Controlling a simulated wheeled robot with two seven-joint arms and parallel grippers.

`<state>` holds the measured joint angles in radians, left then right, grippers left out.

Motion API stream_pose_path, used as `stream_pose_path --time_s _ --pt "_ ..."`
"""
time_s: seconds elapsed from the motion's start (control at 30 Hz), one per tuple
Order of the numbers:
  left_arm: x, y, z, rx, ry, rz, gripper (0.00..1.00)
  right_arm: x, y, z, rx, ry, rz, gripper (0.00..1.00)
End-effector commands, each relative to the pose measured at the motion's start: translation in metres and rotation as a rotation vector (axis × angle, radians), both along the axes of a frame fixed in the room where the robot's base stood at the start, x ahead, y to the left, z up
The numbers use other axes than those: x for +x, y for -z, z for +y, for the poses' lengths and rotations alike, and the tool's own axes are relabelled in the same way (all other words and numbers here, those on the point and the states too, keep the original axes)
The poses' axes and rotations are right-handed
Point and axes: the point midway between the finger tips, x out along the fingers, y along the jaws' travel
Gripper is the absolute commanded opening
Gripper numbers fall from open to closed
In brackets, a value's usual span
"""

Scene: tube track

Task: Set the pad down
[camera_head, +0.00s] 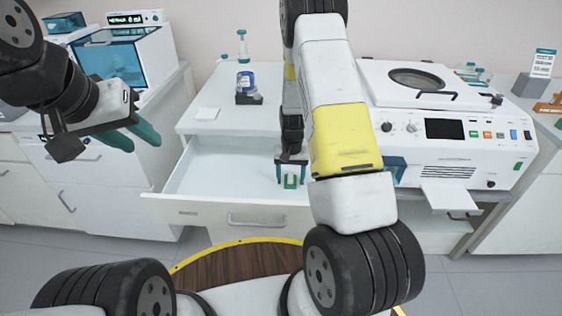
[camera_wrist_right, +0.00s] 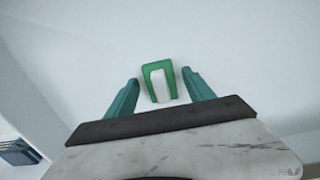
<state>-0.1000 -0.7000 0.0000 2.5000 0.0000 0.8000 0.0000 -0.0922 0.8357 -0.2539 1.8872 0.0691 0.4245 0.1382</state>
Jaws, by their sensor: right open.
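A blue-capped jar (camera_head: 246,82) on a dark stand and a pump bottle (camera_head: 243,48) stand on the counter (camera_head: 205,95). A white machine (camera_head: 440,125) with a round lid stands at the right. The drawer's left part is clear.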

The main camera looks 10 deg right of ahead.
Motion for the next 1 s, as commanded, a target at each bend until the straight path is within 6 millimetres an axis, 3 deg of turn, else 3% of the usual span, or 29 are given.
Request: stream_pose_path --time_s 0.5,0.77,0.87,1.0 --pt "0.000 0.000 0.000 0.000 0.000 0.000 0.36 0.001 -0.098 0.000 0.000 -0.001 -0.004 0.62" --pt "0.000 0.000 0.000 0.000 0.000 0.000 0.36 -0.001 -0.127 0.001 0.007 -0.002 -0.011 0.62" --pt "0.000 0.000 0.000 0.000 0.000 0.000 0.36 -0.007 -0.154 0.006 0.031 -0.012 -0.043 0.62" --pt "0.000 0.000 0.000 0.000 0.000 0.000 0.36 -0.030 -0.218 0.016 0.084 -0.046 -0.127 0.62"
